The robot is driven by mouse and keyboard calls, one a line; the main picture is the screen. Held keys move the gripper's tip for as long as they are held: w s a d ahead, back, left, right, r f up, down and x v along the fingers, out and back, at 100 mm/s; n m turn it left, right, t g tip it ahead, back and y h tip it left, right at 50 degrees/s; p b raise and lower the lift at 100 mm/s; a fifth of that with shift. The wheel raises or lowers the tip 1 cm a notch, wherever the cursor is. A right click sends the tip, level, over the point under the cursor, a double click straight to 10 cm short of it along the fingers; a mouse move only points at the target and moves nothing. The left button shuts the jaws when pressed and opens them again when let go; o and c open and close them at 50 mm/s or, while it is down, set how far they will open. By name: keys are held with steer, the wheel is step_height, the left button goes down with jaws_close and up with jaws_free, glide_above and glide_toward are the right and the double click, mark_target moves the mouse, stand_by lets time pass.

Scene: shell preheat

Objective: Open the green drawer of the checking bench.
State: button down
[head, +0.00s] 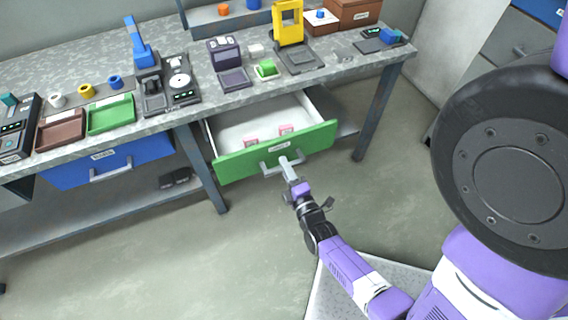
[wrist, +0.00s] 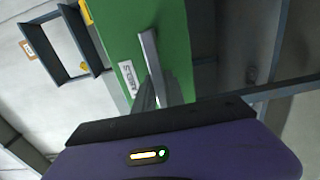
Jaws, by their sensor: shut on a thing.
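The green drawer (head: 237,165) of the checking bench (head: 216,98) is pulled out in the head view, with its white inside showing and two small pinkish items (head: 286,129) in it. Its front has a grey bar handle (head: 270,166) and a white label. My gripper (head: 289,166) reaches the handle from the front and is shut on it. In the wrist view the green drawer front (wrist: 175,40) fills the upper middle, and the handle (wrist: 150,60) runs down to my gripper's fingers (wrist: 154,95). The exact finger contact is partly hidden.
A blue drawer (head: 107,163) to the left is closed. The bench top carries trays, a yellow frame (head: 288,22), a blue-topped press (head: 140,45) and small devices. Bench legs stand either side of the green drawer. The floor (head: 150,260) in front is clear.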

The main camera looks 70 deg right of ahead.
steer(key=c, duration=1.4)
jaws_free()
steer(key=v, duration=0.7)
steer(key=shift+s+a+b, duration=0.25)
steer(key=shift+a+b, duration=0.05)
